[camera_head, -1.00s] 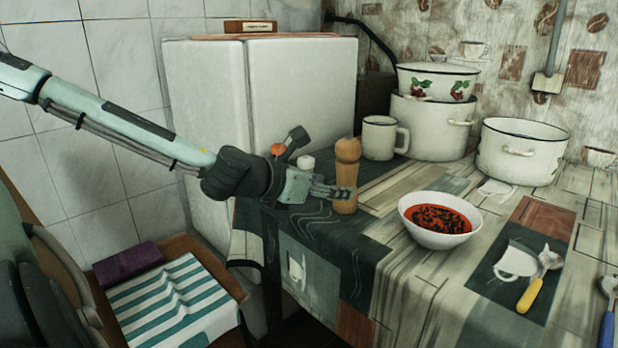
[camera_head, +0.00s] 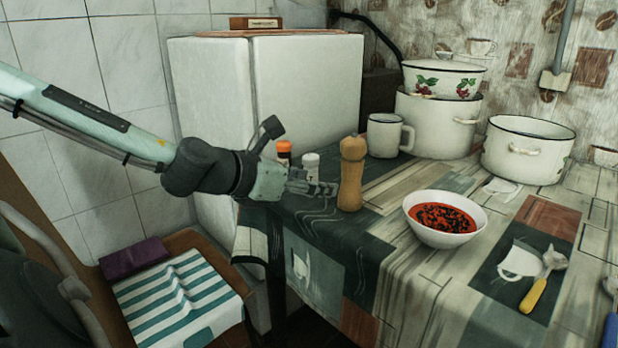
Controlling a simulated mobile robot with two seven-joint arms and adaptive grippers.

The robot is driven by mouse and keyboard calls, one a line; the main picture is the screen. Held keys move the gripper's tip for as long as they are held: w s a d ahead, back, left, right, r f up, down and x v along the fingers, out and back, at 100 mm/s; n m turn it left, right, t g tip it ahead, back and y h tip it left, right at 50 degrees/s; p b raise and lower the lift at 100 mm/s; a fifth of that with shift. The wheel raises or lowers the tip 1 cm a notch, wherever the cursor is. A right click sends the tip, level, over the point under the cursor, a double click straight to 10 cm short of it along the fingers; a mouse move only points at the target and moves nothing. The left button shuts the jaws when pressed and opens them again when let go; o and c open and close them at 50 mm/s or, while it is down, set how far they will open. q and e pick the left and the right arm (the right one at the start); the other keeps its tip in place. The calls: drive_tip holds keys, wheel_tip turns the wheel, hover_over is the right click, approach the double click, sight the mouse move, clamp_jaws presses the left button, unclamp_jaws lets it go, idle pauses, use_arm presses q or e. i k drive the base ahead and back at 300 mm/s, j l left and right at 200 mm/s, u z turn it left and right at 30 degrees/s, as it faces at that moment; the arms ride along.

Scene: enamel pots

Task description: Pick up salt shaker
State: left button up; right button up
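A small shaker with a whitish cap (camera_head: 311,160), likely the salt shaker, stands near the table's left end. Its lower part is hidden behind my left gripper (camera_head: 325,188). The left gripper points right, with its fingers low in front of the shaker and just left of a tall wooden mill (camera_head: 351,175). I cannot tell whether the fingers touch either thing or how far apart they are. A jar with an orange cap (camera_head: 284,147) stands left of the shaker, partly hidden by the gripper. My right gripper is out of view.
A white mug (camera_head: 385,136), stacked enamel pots (camera_head: 435,128) and another pot (camera_head: 527,152) stand at the back. A bowl of red food (camera_head: 445,230) is right of the mill. A yellow-handled utensil (camera_head: 535,293) lies at right. A white fridge (camera_head: 270,85) stands behind.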

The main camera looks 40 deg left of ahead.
sight(310, 161)
drive_tip(key=u, duration=1.3)
